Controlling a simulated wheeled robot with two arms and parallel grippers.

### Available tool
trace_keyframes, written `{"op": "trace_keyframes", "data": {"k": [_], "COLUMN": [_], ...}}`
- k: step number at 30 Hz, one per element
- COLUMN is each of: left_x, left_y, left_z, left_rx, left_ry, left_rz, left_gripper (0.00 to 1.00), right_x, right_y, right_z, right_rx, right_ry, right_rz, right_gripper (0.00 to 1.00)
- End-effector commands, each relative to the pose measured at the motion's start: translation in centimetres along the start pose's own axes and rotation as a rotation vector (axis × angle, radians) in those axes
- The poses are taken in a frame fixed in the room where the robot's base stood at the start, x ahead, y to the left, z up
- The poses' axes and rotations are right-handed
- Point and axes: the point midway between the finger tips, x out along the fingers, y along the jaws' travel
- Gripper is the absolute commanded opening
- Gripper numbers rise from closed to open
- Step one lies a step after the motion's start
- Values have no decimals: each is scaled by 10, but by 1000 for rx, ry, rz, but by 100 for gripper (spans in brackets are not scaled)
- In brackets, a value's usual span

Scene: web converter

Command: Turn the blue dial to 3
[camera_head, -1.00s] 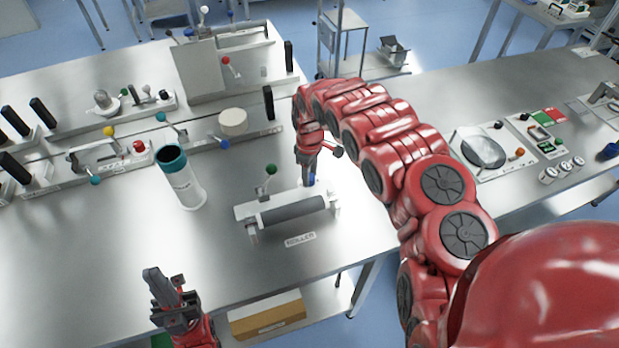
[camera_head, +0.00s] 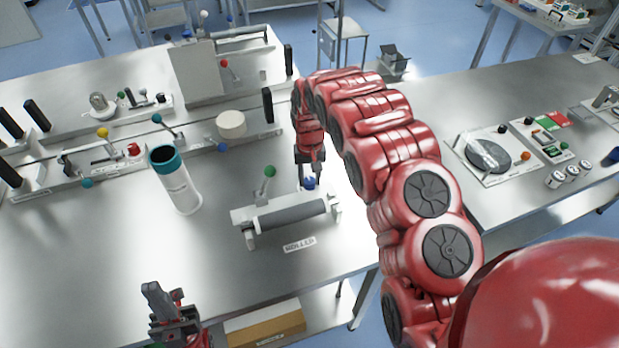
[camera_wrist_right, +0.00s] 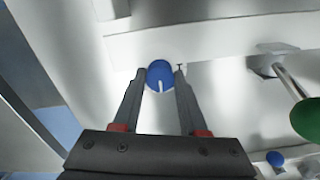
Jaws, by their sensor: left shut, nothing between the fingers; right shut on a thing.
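In the right wrist view, the blue dial (camera_wrist_right: 159,73) has a short white line pointing down toward my gripper's base. My right gripper (camera_head: 309,180) comes down from above, and its fingers (camera_wrist_right: 159,78) are closed on either side of the dial. The dial's scale numbers are not readable. My left gripper (camera_head: 160,300) is shut and empty, near the bench's front edge, away from the dial.
A green-knobbed lever (camera_head: 268,172) stands just left of the dial and also shows in the right wrist view (camera_wrist_right: 306,118). A white cylinder with a teal rim (camera_head: 180,190) stands further left. My right arm covers part of the bench. The front left of the bench is clear.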

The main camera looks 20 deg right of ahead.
Motion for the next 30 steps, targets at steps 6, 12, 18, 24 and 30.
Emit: {"op": "trace_keyframes", "data": {"k": [6, 12, 18, 24, 30], "left_x": [0, 0, 0, 0, 0], "left_y": [0, 0, 0, 0, 0], "left_z": [0, 0, 0, 0, 0], "left_rx": [0, 0, 0, 0, 0], "left_ry": [0, 0, 0, 0, 0], "left_rz": [0, 0, 0, 0, 0], "left_gripper": [0, 0, 0, 0, 0], "right_x": [1, 1, 1, 1, 1], "right_y": [0, -1, 0, 0, 0], "right_z": [1, 1, 1, 1, 1], "right_rx": [189, 331, 427, 476, 490], "right_ry": [-4, -4, -4, -4, -3], "right_rz": [1, 1, 1, 1, 1], "right_gripper": [0, 0, 0, 0, 0]}}
